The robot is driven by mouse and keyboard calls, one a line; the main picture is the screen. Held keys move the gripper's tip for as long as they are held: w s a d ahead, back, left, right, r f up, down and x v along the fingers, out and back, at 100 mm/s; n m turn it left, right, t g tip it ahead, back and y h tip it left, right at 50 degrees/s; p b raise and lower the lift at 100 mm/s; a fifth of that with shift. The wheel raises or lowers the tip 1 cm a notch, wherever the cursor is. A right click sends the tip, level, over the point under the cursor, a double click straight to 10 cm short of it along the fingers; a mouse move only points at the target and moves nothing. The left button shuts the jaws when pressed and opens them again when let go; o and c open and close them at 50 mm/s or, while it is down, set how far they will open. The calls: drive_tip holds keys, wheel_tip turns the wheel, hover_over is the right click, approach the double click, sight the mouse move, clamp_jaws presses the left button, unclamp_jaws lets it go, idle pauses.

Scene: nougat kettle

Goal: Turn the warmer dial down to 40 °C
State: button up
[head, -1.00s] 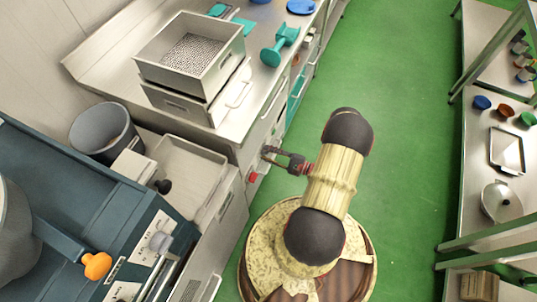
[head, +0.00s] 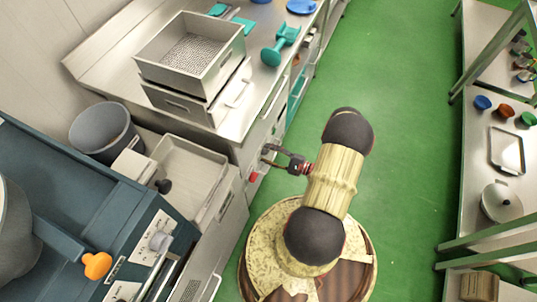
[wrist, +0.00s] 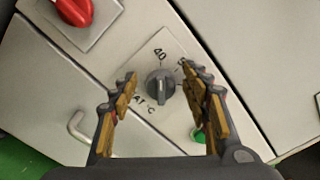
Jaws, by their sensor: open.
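The warmer dial (wrist: 160,86) is a dark grey round knob with a raised grip bar. It sits on a light panel marked "40" at its upper left and "°C" lettering below; another number at the upper right is partly hidden by a finger. My gripper (wrist: 160,100) is open in the wrist view, with one finger on each side of the dial and gaps to both. Whether the fingertips reach the knob's depth is unclear. In the head view my gripper (head: 267,154) is at the cabinet front, and the dial cannot be made out there.
A red knob (wrist: 73,10) is on a plate at the upper left, and a green light or button (wrist: 198,135) is below right of the dial. A bar handle (wrist: 80,127) is at lower left. Green floor (head: 400,150) is open right of the counter.

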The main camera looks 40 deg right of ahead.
drive_tip(key=v, duration=1.2)
drive_tip(key=shift+f, duration=0.1)
